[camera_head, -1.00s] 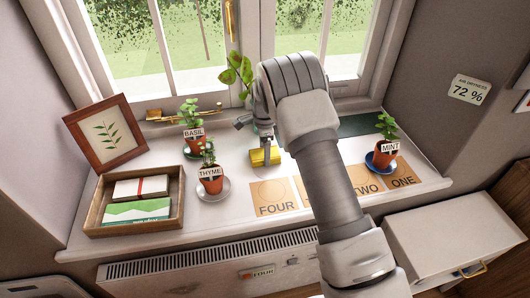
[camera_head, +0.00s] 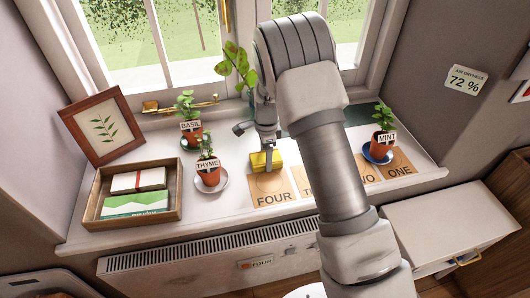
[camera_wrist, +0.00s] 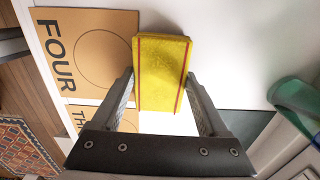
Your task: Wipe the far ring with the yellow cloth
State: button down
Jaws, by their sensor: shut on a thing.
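My gripper (camera_head: 266,150) is shut on the yellow cloth (camera_head: 262,162), a block-like pad at the back edge of the card marked FOUR (camera_head: 273,196). In the wrist view the cloth (camera_wrist: 163,72) sits between my two fingers (camera_wrist: 165,105), overlapping that card's edge. Whether it presses on the surface is unclear. A thin ring (camera_wrist: 103,55) shows on the FOUR card. The neighbouring card is partly hidden by my arm in the head view. I cannot tell any other ring apart.
Thyme (camera_head: 208,174) and basil (camera_head: 191,133) pots stand left of my gripper. A leafy plant (camera_head: 238,66) is behind it; green glass (camera_wrist: 297,99) shows in the wrist view. The mint pot (camera_head: 382,146) stands right. A wooden tray (camera_head: 128,223) sits at the left.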

jog(key=shift+s+d+f+g, duration=0.1)
jog(key=shift+s+f+g, duration=0.1)
jog(key=shift+s, duration=0.45)
jog(key=shift+s+d+f+g, duration=0.1)
jog(key=shift+s+f, duration=0.05)
jog(key=shift+s, duration=0.45)
jog(key=shift+w+r+p, duration=0.15)
jog(key=shift+r+p, duration=2.05)
jog(key=shift+r, duration=1.05)
jog(key=shift+r, duration=0.1)
jog(key=shift+r+p, duration=1.2)
jog(key=shift+r, duration=0.3)
